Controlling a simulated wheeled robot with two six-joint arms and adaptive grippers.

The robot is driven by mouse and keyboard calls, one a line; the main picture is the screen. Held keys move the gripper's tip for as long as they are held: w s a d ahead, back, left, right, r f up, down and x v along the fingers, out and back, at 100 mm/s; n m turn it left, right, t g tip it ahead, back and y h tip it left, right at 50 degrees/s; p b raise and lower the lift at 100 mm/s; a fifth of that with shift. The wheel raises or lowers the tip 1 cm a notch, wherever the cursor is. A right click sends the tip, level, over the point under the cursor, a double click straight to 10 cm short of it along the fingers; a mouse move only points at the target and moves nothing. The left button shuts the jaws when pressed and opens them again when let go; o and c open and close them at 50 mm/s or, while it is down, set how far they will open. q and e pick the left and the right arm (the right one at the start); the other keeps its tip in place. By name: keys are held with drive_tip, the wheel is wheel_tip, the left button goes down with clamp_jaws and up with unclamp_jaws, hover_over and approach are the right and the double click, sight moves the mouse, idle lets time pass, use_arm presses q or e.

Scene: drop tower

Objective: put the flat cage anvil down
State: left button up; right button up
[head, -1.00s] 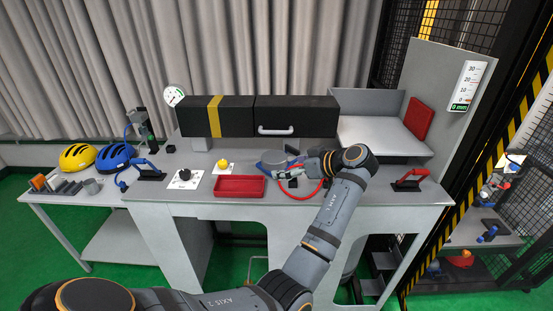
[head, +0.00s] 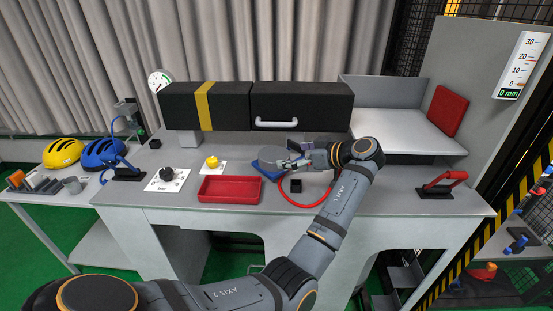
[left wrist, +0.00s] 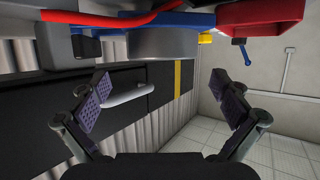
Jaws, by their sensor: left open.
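The flat cage anvil looks to be the round grey disc (head: 267,154) at the middle of the bench; it sits on a blue base (head: 265,170). In the left wrist view, which is upside down, it is the grey cylinder (left wrist: 165,42) against the blue base (left wrist: 180,20). My left gripper (head: 288,163) is at the disc's right side in the head view. In the wrist view its two fingers (left wrist: 163,95) are spread wide with nothing between them, and the disc is apart from the pads. My right gripper is not in view.
A red tray (head: 230,190) stands left of the base, with a yellow button (head: 212,162) behind it. A black box with a handle (head: 300,107) hangs behind. A red hose (head: 295,202) curves beneath my arm. A red-handled clamp (head: 442,185) stands at right.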

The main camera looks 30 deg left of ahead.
sight(279, 155)
use_arm(q)
drive_tip(key=shift+x, duration=1.15)
drive_tip(key=shift+s+a, duration=0.15)
drive_tip(key=shift+a, duration=0.1)
drive_tip(key=shift+a+p, duration=0.1)
drive_tip(key=shift+p, duration=0.3)
drive_tip(key=p+x, duration=0.3)
drive_tip(key=x, duration=0.1)
drive_tip(key=shift+a+f, duration=0.25)
drive_tip(key=shift+f, duration=0.05)
drive_tip(key=shift+a+f, duration=0.1)
drive_tip(key=shift+f, duration=0.15)
drive_tip(key=c, duration=1.5)
drive_tip(key=shift+r, duration=0.2)
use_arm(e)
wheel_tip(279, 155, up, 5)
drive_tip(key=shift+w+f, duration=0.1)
